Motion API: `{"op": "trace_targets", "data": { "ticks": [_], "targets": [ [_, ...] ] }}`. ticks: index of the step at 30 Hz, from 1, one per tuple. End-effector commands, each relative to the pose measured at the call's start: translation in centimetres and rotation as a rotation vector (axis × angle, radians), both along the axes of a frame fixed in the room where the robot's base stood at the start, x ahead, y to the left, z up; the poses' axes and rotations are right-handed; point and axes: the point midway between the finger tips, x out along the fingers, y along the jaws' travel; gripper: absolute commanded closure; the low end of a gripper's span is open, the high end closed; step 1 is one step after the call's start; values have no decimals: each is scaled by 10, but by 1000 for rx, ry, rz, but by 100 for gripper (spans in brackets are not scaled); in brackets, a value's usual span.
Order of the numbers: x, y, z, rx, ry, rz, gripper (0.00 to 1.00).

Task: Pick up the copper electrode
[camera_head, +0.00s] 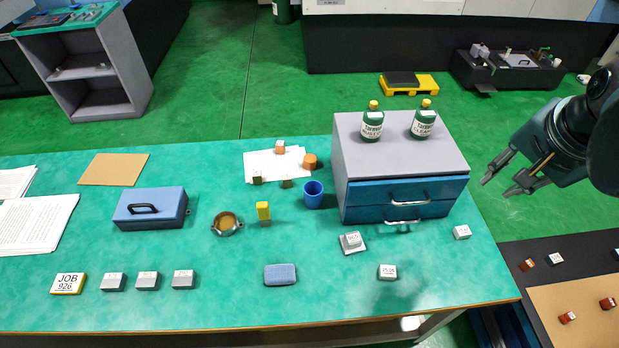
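Two copper-coloured blocks lie on the white paper (262,165) at the back of the green table: one small block (279,147) and one rounder block (310,161). I cannot tell for sure which is the copper electrode. Small red-brown pieces (568,317) also lie on the tan board at the lower right. My gripper (498,186) is at the right, above the floor beyond the table's right end. Its fingers are apart with nothing between them. It is well away from the copper-coloured blocks.
A grey cabinet with blue drawers (400,190) stands between my gripper and the paper, with two green bottles (372,127) on top. A blue cup (313,195), yellow block (263,212) and round dish (227,223) stand near the paper. The front-left table has grey blocks (148,281).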

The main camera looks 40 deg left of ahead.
Motion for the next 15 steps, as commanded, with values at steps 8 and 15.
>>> {"op": "trace_targets", "data": {
  "ticks": [8, 15],
  "targets": [
    [18, 72, 9, 28, 75, -48, 78],
    [26, 136, 9, 42, 138, -97, 78]
  ]
}}
